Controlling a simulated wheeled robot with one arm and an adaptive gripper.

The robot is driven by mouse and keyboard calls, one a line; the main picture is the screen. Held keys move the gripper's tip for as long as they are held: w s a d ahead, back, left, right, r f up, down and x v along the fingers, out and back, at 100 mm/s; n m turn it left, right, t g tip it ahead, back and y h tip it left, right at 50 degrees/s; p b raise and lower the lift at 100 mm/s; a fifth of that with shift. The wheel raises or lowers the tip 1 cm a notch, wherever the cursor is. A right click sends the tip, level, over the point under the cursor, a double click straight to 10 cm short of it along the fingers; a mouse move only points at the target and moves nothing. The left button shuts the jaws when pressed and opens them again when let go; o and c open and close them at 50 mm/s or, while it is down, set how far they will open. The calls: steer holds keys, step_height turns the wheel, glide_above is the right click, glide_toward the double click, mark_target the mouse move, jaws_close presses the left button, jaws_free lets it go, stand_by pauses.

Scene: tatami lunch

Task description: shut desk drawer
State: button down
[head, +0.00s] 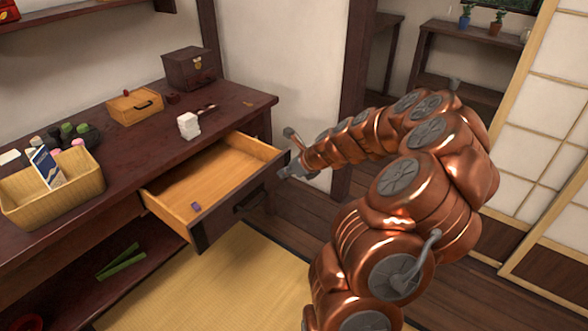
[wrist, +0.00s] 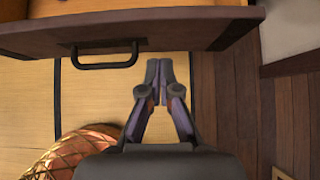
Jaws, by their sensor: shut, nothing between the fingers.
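The desk drawer (head: 205,188) is pulled out from the dark wooden desk (head: 150,152). Its light wooden inside holds a small purple item (head: 196,206). My gripper (head: 287,174) is by the right end of the drawer's dark front. In the wrist view the drawer front (wrist: 180,28) crosses the top, with its black handle (wrist: 105,65) left of my gripper (wrist: 160,64). The two fingertips are together, empty, just short of the drawer front. I cannot tell if they touch it.
A woven basket (head: 55,195), a small wooden box (head: 135,107), a white object (head: 188,125) and a dark chest (head: 190,68) stand on the desk. Tatami (head: 235,285) lies below the drawer. A wall stands right of the desk.

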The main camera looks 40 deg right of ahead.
mark_target(267, 171)
steer(key=shift+w+a+f, duration=0.1)
steer(key=shift+w+a, duration=0.1)
steer(key=shift+w, duration=0.55)
steer(key=shift+w+a+f, duration=0.1)
steer(key=shift+w+a, duration=0.05)
steer(key=shift+w, duration=0.55)
steer(key=shift+w+a+f, duration=0.1)
steer(key=shift+w+a, duration=0.1)
steer(key=shift+w, duration=0.55)
